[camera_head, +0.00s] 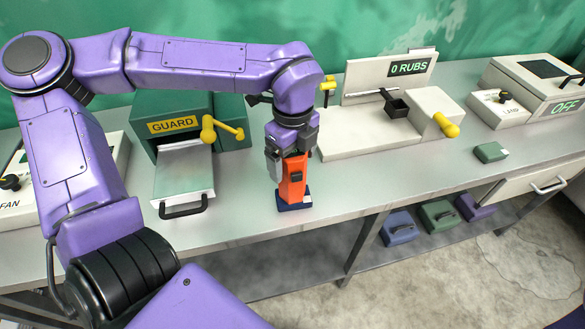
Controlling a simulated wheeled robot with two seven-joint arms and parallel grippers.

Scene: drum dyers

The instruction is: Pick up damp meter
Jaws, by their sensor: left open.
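The damp meter (291,183) looks like an upright orange handheld device with a dark face. It stands on a small dark blue base or block (294,203) on the grey bench. My left gripper (286,160) comes down from above, with its fingers around the upper part of the orange device. The gripper is open. Its fingers and palm hide the top of the device, and I cannot tell whether they touch it. My right gripper is not in the view.
Left stands a green GUARD machine (172,126) with a yellow lever and handled tray (184,178). Behind right is a white rub-counter machine (375,131) with a yellow handle. A small green block (490,152) lies farther right. Bare bench (345,180) lies right of the device.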

